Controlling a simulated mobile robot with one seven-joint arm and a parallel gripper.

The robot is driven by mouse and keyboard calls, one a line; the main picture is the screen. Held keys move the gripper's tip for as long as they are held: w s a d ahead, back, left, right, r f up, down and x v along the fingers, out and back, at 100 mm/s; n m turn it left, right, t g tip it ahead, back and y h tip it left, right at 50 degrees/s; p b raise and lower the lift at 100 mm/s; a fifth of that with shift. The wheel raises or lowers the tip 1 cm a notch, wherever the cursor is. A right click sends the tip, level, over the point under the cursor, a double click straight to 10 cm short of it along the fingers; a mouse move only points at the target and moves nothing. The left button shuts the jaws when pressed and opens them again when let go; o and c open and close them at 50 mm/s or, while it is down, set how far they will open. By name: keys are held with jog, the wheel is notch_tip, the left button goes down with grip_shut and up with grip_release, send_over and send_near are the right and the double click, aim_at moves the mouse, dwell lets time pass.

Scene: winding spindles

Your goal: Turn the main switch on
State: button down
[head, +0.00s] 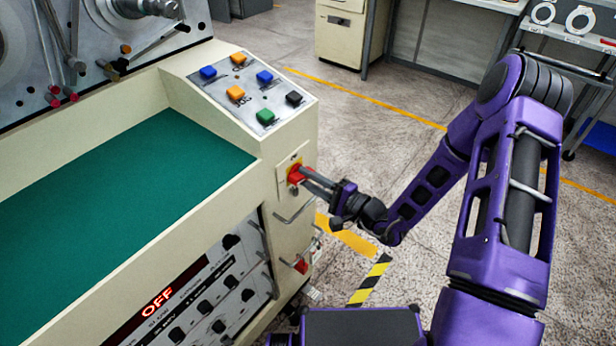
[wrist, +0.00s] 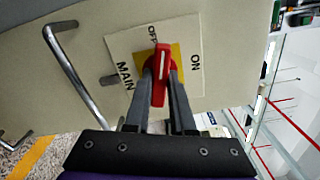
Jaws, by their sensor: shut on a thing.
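The main switch is a red rotary handle (head: 296,174) on a yellow and white plate on the end face of the cream machine. In the wrist view the red handle (wrist: 160,75) has a white line and points up, close to the OFF label. My gripper (head: 304,174) reaches in from the right and is shut on the handle. In the wrist view one finger lies on each side of it. A display (head: 158,303) on the machine front reads OFF in red.
A metal bar handle (wrist: 72,75) sits left of the switch plate. Coloured push buttons (head: 250,92) are on the sloped panel above. A second red knob (head: 301,266) is lower on the machine. Open floor (head: 365,120) lies to the right.

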jog(key=m+p, duration=0.1)
jog(key=m, duration=0.2)
jog(key=shift+r+m, duration=0.1)
jog(key=shift+m, duration=0.3)
jog(key=m+p, duration=0.2)
jog(key=m, duration=0.1)
jog(key=shift+m, duration=0.3)
jog(key=m+p, duration=0.1)
jog(key=m, duration=0.2)
jog(key=shift+m+p, duration=1)
jog(key=shift+m, duration=0.9)
jog(key=c, duration=0.8)
grip_release()
jog(key=shift+o, duration=0.2)
jog(key=v, duration=1.7)
jog(key=shift+s+d, duration=0.2)
